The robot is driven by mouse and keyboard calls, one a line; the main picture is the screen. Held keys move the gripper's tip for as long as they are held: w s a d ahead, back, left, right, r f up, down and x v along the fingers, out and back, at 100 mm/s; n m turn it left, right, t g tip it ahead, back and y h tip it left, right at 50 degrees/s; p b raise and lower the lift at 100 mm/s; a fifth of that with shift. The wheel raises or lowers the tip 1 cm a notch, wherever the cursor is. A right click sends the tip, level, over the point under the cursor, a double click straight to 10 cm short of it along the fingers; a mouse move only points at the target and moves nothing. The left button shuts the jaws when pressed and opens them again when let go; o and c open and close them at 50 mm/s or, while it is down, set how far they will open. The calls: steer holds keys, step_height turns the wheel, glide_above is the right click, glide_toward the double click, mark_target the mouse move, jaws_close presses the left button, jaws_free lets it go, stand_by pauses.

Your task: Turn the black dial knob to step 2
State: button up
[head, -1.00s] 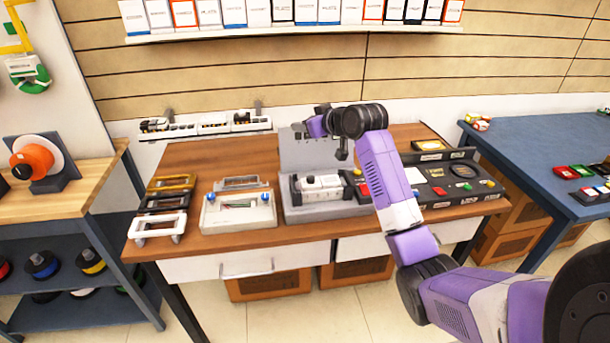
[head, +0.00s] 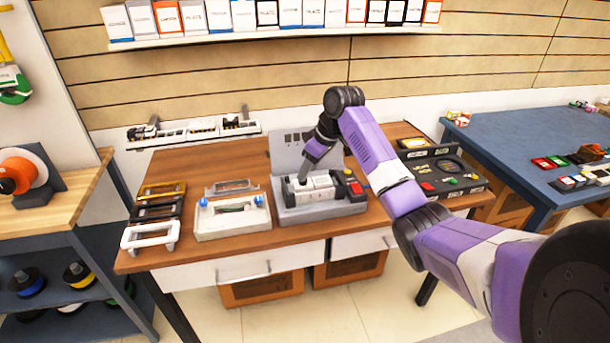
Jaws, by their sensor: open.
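A grey case (head: 292,142) with a raised back stands on the wooden table in the head view and holds a white and grey device (head: 325,186). The device has a red button (head: 356,187) at its right end. My gripper (head: 303,178) points down at the device's left end, very close above or touching it. Its fingers are small and dark here; nothing is seen held. The black dial knob cannot be made out for certain; a small dark part at the device's left end is mostly covered by my gripper.
A black panel (head: 425,187) with a round black disc lies right of the case, partly behind my arm. A white tray (head: 234,222) with blue knobs stands to the left, beside several handles (head: 151,235). A blue table (head: 515,140) stands at the right.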

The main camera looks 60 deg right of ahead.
steer(key=shift+x, duration=1.65)
jaws_close()
